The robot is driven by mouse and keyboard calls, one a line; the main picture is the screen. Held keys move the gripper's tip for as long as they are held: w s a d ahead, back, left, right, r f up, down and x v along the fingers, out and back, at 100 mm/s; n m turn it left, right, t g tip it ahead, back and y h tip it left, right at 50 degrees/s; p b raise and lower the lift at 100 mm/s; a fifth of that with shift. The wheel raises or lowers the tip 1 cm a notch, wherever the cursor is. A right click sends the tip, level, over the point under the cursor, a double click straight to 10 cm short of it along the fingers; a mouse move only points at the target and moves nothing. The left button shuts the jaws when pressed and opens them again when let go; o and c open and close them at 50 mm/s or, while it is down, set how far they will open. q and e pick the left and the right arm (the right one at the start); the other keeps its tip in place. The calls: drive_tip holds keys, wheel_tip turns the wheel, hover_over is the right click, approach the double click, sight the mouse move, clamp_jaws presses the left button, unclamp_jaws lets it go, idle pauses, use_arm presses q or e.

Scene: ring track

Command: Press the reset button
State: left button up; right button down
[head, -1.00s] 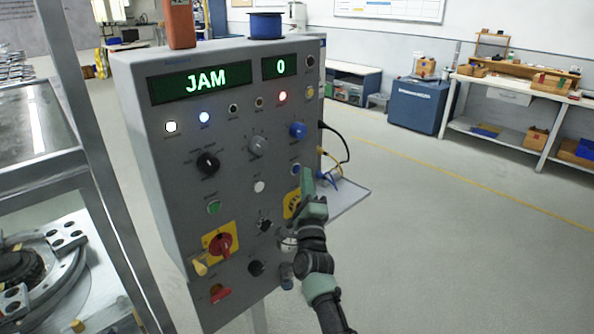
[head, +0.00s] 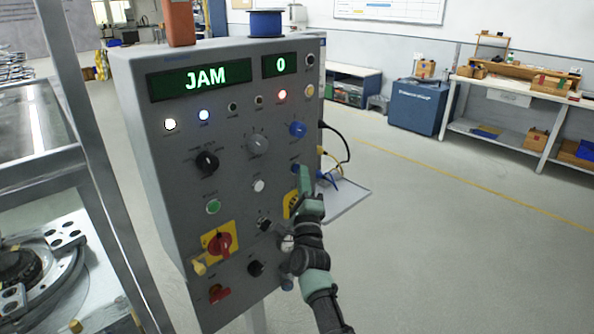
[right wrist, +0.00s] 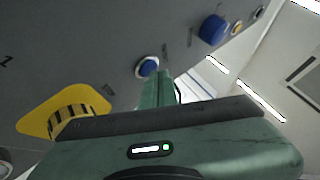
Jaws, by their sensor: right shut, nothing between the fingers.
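The grey control panel (head: 225,190) stands in the middle of the head view, its display reading JAM and 0. A blue push button with a pale ring sits on the right part of its face. It shows in the right wrist view (right wrist: 148,67), just beyond my fingertips and slightly left of them; its label is too small to read. My right gripper (head: 304,173) is shut and empty, its green fingers (right wrist: 156,88) pointing at the panel close beside this button. I cannot tell whether they touch it. My left gripper is not in view.
A larger blue knob (head: 298,129) sits above the button. A yellow-backed round control (right wrist: 70,113) is below left of my fingers. A red switch on yellow (head: 221,243) is lower left. Cables and a small shelf (head: 345,198) stick out at the panel's right side.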

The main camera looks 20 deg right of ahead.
drive_tip(key=shift+w+a, duration=0.1)
drive_tip(key=shift+w, duration=0.15)
drive_tip(key=shift+s, duration=0.1)
idle(0.5)
drive_tip(key=shift+s+d, duration=0.25)
drive_tip(key=shift+s, duration=0.45)
drive_tip(key=shift+p, duration=0.3)
drive_tip(key=shift+s+d+p, duration=0.3)
drive_tip(key=shift+s+p, duration=0.05)
drive_tip(key=shift+s, duration=0.45)
drive_tip(key=shift+s+d+p, duration=0.25)
drive_tip(key=shift+s+p, duration=0.1)
drive_tip(key=shift+s, duration=0.4)
drive_tip(key=shift+s+d+p, duration=0.3)
drive_tip(key=shift+s+p, duration=0.05)
drive_tip(key=shift+s, duration=0.45)
